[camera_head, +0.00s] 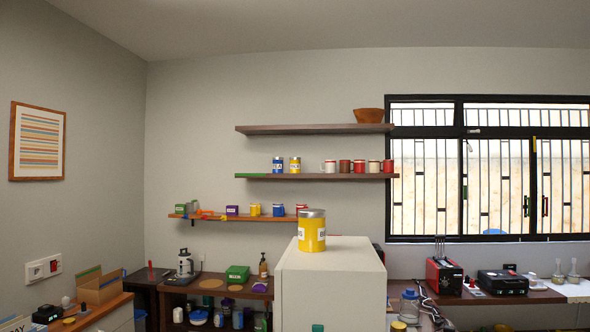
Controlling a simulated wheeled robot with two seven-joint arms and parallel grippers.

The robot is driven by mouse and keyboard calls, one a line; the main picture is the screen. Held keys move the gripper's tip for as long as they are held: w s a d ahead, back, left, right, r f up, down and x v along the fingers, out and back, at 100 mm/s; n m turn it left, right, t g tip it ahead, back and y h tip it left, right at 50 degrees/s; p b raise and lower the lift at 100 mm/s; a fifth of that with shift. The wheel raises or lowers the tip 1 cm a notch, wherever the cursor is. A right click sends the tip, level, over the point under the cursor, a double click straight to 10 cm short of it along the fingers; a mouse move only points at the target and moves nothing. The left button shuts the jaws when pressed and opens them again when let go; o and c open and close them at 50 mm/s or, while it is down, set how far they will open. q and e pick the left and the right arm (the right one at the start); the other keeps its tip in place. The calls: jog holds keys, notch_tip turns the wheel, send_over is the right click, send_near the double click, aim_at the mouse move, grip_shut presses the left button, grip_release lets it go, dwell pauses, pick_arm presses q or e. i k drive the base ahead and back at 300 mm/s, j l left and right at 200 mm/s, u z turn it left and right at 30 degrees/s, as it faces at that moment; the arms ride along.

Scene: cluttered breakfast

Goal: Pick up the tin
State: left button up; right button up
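A yellow tin (311,232) with a grey metal lid and a white label stands upright on top of a white cabinet (332,262) in the middle of the camera_head view. Nothing touches the tin and its top is uncovered. A smaller blue tin (278,165) and a smaller yellow tin (295,165) stand on the middle wall shelf. Neither of my grippers shows in this view.
Wall shelves (330,177) behind hold several mugs and a wooden bowl (369,115). A dark side table (215,288) at left carries a green box (237,274). A red toaster (444,275) stands on the right counter. The cabinet top around the tin is clear.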

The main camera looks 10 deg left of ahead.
aim_at(295, 162)
jog(key=i+j, duration=0.1)
jog(key=j, duration=0.9)
jog(key=i+j, duration=0.25)
jog(key=i+j+z, duration=0.1)
jog(key=j, duration=0.35)
jog(key=i+j, duration=0.35)
jog(key=i+j+z, duration=0.1)
jog(key=j, duration=0.3)
jog(key=i+j+z, duration=0.1)
jog(key=i+j, duration=0.4)
jog(key=j, duration=0.3)
jog(key=i+j+z, duration=0.1)
jog(key=i+j, duration=0.3)
jog(key=i, duration=0.3)
jog(key=i+j, duration=0.5)
jog(key=i, duration=0.15)
jog(key=i+j+z, duration=0.15)
jog(key=i+j, duration=0.3)
jog(key=i, duration=0.25)
